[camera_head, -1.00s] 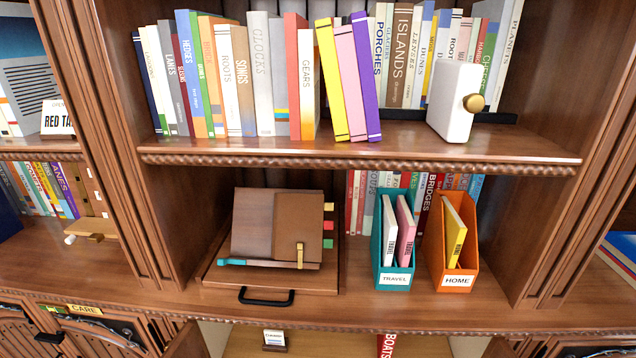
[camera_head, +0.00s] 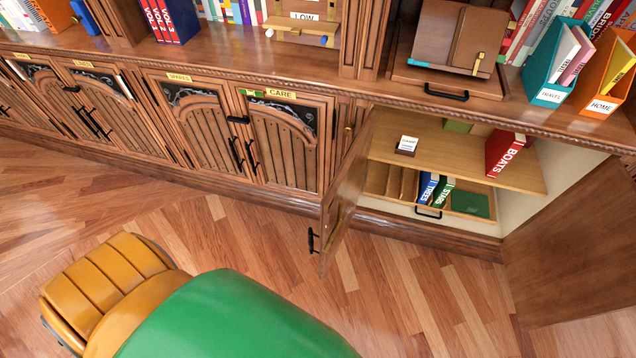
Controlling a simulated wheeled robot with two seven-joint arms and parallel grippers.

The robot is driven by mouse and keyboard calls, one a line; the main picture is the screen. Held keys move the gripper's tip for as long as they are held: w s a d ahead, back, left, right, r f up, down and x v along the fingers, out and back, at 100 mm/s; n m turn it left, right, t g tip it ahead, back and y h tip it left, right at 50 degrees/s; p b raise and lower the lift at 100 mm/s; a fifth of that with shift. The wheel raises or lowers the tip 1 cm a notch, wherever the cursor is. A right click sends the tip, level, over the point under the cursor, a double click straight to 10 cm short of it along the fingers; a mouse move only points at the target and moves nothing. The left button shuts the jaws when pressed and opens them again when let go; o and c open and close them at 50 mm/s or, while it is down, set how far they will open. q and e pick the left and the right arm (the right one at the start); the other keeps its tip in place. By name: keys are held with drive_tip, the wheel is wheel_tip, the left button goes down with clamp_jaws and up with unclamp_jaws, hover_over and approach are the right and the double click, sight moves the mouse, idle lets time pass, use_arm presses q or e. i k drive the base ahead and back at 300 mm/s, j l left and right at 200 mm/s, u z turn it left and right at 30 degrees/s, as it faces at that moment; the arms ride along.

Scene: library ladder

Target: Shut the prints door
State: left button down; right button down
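No label reading "prints" is legible in the head view. A low cabinet (camera_head: 545,165) right of centre stands open. Its left door (camera_head: 343,200) swings out toward me, seen nearly edge-on, with a black handle (camera_head: 313,240) on its outer face. Its right door (camera_head: 575,245) also stands open, a plain brown panel at the right edge. Any labels on these two doors' fronts are hidden. Neither of my grippers is in view.
Inside the cabinet are a shelf (camera_head: 460,160) with a red BOATS book (camera_head: 504,155) and a lower tray with books. Closed SPARES (camera_head: 197,120) and CARE (camera_head: 285,140) doors stand left. A yellow and green rounded shape (camera_head: 225,320) fills the bottom. Wood floor (camera_head: 240,235) lies between.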

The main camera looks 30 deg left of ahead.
sight(346, 185)
drive_tip(key=j+z, duration=0.25)
drive_tip(key=j, duration=0.6)
drive_tip(key=j+z, duration=0.25)
drive_tip(key=j, duration=0.6)
